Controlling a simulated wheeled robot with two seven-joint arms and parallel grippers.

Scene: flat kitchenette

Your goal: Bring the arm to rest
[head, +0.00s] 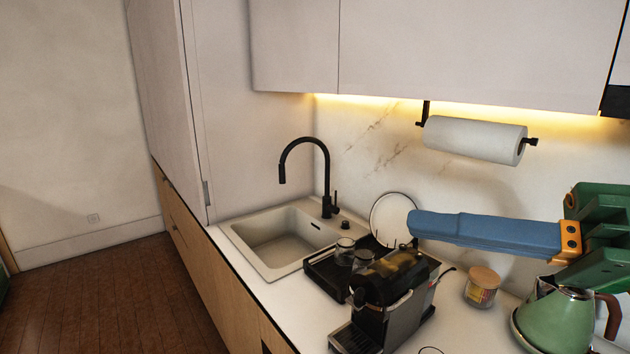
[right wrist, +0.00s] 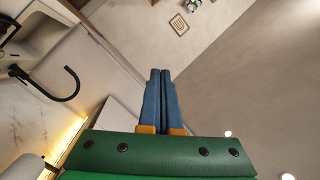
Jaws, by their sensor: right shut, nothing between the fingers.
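My right gripper (head: 412,224) comes in from the right in the head view. Its long blue fingers point left, above the counter and in front of the back wall. In the right wrist view the two blue fingers (right wrist: 160,72) lie together, with nothing between them. The green gripper body (head: 600,225) is at the right edge of the head view. My left gripper is not in view.
Below the fingers stand a black coffee machine (head: 390,300), a lidded jar (head: 481,287) and a green kettle (head: 556,318). A white plate (head: 391,215) stands near the fingertips. The sink (head: 275,245) with its black faucet (head: 327,180) is left; a paper towel roll (head: 472,138) hangs above.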

